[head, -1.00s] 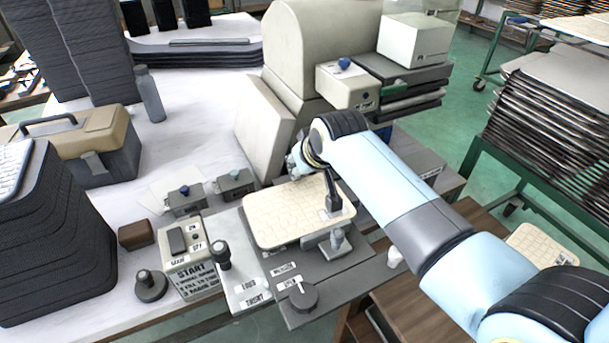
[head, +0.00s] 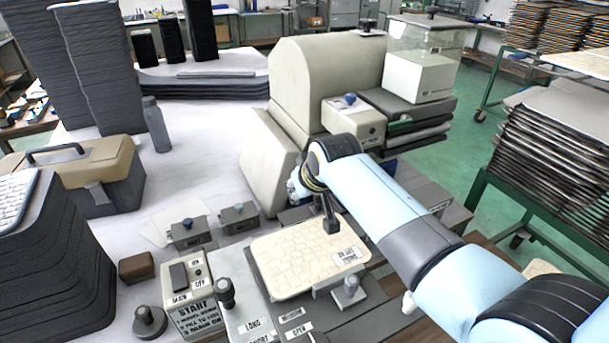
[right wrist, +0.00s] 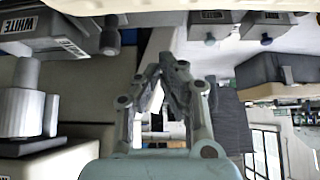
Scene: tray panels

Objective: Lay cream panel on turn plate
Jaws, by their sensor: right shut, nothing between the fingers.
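The cream panel (head: 300,262), with a tile-like pattern and a small label, lies flat on a grey fixture at the bench front. It hides most of what is beneath it, so I cannot make out the turn plate clearly. A clamp-like block (head: 349,290) stands at its front right edge. My right gripper (head: 297,183) is above and behind the panel's far edge, apart from it. In the right wrist view its fingers (right wrist: 165,85) are closed together and empty, with a cream edge (right wrist: 190,3) along the top. My left gripper is not in view.
A large beige machine (head: 325,80) stands behind my right arm. Two small knobbed boxes (head: 238,216) stand left of the gripper. A START control box (head: 190,295) is front left. A stack of panels (head: 545,140) stands right. The bench centre-left is mostly clear.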

